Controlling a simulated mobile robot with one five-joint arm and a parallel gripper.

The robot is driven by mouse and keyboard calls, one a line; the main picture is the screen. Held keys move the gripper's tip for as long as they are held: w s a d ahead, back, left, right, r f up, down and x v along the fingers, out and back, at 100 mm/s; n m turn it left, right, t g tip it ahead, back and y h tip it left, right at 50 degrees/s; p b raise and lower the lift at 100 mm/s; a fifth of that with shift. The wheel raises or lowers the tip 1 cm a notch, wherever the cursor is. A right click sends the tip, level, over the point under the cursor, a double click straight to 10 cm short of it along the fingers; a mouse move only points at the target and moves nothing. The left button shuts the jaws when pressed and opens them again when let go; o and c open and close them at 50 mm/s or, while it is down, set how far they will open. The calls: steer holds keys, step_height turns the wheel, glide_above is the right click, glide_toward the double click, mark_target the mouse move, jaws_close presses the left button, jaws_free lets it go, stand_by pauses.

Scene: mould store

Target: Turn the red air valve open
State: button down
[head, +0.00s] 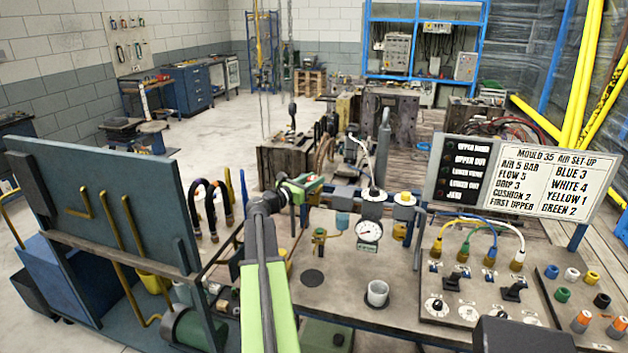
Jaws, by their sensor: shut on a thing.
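My arm reaches up from the bottom middle of the head view, and my gripper (303,187) is at the pipework above the back left of the bench. It is shut on the red air valve (315,180), of which only a small red part shows at the green jaws. The jaws hide most of the handle, so I cannot tell its exact angle. To the right on the pipe line are a blue-bowled filter (342,219) and a round white pressure gauge (369,231).
Coloured hoses and a control panel (455,305) are at right under the set-up sign (546,180). A blue-grey board (100,210) stands at left.

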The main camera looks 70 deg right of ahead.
steer(key=t, duration=0.1)
steer(key=n+t+h, duration=0.1)
steer(key=shift+a+f+n+t, duration=0.1)
steer(key=shift+a+n+t, duration=0.2)
steer(key=shift+t, duration=0.1)
steer(key=n+t, duration=0.3)
steer(key=t, duration=0.2)
steer(key=shift+s+n, duration=0.1)
steer(key=shift+n, duration=0.2)
steer(key=n+t, duration=0.2)
steer(key=t, duration=0.1)
steer(key=n+t+y, duration=0.1)
steer(key=n+t, duration=0.1)
steer(key=t, duration=0.1)
steer(key=shift+d, duration=0.15)
steer(key=shift+n+t+y, duration=0.9)
steer(key=shift+n+t, duration=0.2)
steer(key=shift+t, duration=0.6)
steer(key=c, duration=1)
jaws_free()
steer(key=shift+c, duration=0.2)
